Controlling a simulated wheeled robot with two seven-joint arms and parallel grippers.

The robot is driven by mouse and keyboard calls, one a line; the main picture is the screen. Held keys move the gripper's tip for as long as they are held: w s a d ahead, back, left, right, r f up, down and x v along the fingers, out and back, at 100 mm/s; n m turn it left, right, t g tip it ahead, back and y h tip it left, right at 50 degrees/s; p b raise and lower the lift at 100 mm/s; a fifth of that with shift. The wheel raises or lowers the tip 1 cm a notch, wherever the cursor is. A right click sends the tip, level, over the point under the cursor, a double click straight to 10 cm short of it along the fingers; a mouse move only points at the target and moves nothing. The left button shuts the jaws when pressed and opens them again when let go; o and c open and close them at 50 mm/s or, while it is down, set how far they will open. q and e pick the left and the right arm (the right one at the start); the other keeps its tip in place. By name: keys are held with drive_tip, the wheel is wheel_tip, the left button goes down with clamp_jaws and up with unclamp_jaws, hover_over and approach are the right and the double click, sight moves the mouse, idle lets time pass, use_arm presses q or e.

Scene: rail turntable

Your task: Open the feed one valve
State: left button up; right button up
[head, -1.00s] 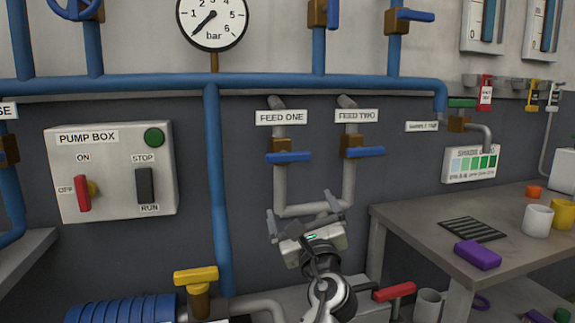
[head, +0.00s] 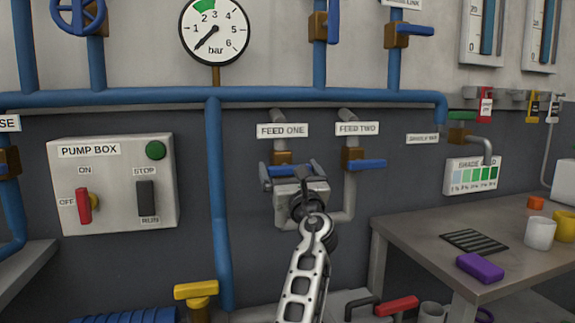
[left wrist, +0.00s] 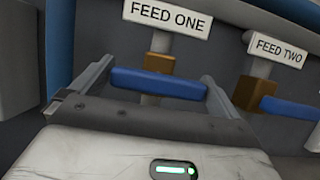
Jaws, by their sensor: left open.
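The feed one valve has a brass body (head: 283,158) under the FEED ONE label (head: 282,130) and a blue lever, mostly hidden behind my gripper in the head view. In the left wrist view the blue lever (left wrist: 158,83) lies crosswise, just below the brass body (left wrist: 159,63). My left gripper (head: 290,171) is open at the lever. In the left wrist view its two fingers stand at either end of the lever, one left and one right; I cannot tell whether they touch it. My right gripper is not in view.
The feed two valve's blue lever (head: 367,165) is close on the right. The pump box (head: 112,185) is on the wall at left. A table (head: 410,226) with a purple block (head: 480,267) and cups stands at right. A yellow-handled valve (head: 196,291) is below left.

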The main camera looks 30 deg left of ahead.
use_arm(q)
drive_tip(key=shift+x, duration=1.1)
drive_tip(key=c, duration=0.6)
